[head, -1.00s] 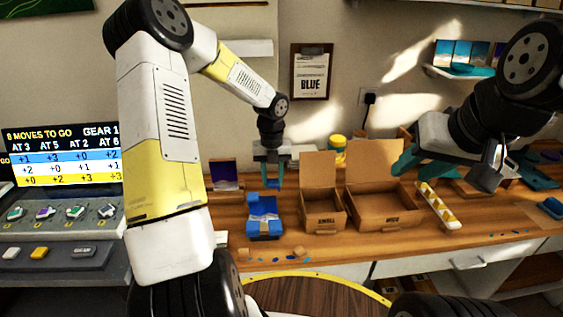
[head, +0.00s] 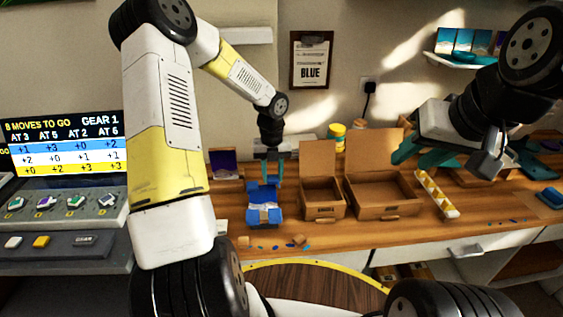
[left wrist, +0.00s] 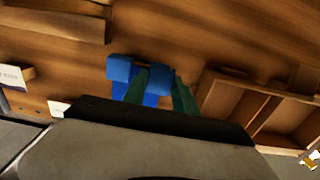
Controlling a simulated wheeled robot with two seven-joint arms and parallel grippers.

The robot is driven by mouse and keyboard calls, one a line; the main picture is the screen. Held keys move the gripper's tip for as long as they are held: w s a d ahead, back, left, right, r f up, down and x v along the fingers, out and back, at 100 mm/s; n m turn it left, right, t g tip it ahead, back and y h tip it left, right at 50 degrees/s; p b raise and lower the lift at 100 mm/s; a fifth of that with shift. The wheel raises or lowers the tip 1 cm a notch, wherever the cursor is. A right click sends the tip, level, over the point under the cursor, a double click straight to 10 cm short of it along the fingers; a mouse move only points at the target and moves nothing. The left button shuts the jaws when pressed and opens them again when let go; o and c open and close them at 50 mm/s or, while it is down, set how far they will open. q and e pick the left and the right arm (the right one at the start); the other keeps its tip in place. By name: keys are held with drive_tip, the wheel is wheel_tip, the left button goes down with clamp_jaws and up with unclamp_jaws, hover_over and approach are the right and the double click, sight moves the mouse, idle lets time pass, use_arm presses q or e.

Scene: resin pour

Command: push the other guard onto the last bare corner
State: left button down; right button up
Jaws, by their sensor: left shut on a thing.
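A small blue-and-white wrapped piece (head: 262,206) lies on the bench, with blue guards at its corners. My left gripper (head: 271,180) is at its back right corner, fingers pointing down, shut on a blue guard (head: 275,188). In the left wrist view, the green fingers (left wrist: 164,85) are around a blue guard, and another blue guard (left wrist: 119,68) shows to the left. The fingers hide part of the held guard, and I cannot tell whether it is fully seated. My right gripper (head: 425,158) is raised at the right, open and empty.
Open cardboard boxes, small (head: 322,206) and wider (head: 383,203), stand right of the piece. A tray of yellow-and-white pieces (head: 437,195) lies beyond them. Blue scraps and tan bits (head: 298,240) lie near the front edge. A dark card (head: 223,164) stands behind left.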

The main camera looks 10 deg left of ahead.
use_arm(q)
drive_tip(key=shift+f, duration=0.1)
idle(0.3)
drive_tip(key=shift+f, duration=0.4)
drive_tip(key=shift+f, duration=0.35)
idle(0.4)
drive_tip(key=shift+s+a+f, duration=0.15)
drive_tip(key=shift+s, duration=0.1)
drive_tip(key=c, duration=0.9)
unclamp_jaws()
drive_tip(key=shift+s+f, duration=0.1)
drive_tip(key=shift+a, duration=0.1)
drive_tip(key=shift+r, duration=4.15)
